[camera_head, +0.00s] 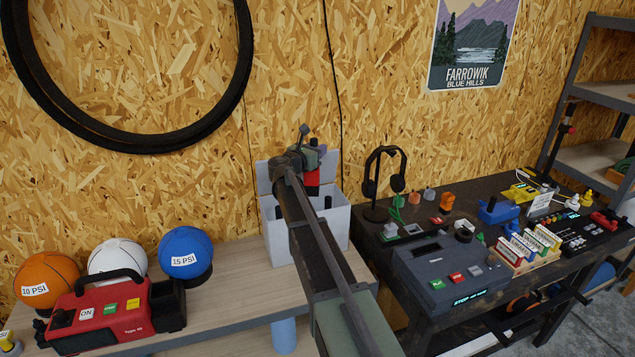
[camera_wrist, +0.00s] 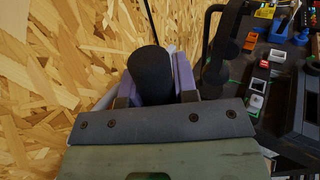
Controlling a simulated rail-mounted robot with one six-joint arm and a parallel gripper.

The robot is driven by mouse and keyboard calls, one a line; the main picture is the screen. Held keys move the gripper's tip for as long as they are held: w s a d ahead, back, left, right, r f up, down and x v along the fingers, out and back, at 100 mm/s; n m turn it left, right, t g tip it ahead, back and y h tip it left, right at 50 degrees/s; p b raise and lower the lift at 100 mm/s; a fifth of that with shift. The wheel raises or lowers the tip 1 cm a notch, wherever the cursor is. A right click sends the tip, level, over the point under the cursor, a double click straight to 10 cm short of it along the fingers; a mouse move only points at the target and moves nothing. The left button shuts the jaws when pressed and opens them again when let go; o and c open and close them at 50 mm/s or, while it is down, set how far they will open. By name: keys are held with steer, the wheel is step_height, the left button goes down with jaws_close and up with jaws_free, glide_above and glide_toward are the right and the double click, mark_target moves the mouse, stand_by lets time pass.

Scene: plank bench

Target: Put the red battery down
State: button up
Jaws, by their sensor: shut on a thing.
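The red battery (camera_head: 312,178) is in my gripper (camera_head: 306,160), partly hidden by my arm in the head view. It is held over the open white box (camera_head: 338,228) at the back of the wooden bench. In the wrist view my gripper (camera_wrist: 152,90) has its two purple fingers closed on a black round end, and no red shows there. Whether the battery touches the box cannot be told. A dark upright thing stands in the box.
Left on the bench are a red machine (camera_head: 115,312) and orange, white and blue balls (camera_head: 185,252). Right of the box, a headphone stand (camera_head: 384,185) and a grey console (camera_head: 450,270) crowd a dark table. The wall is close behind.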

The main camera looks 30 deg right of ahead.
mark_target(318, 182)
steer(key=shift+d+f+b, duration=0.1)
steer(key=shift+f+b, duration=6.55)
steer(key=shift+b, duration=0.05)
steer(key=o, duration=0.9)
steer(key=shift+r, duration=0.1)
steer(key=shift+r+p, duration=0.4)
steer(key=shift+p, duration=0.15)
steer(key=v, duration=1.2)
steer(key=shift+r, duration=0.15)
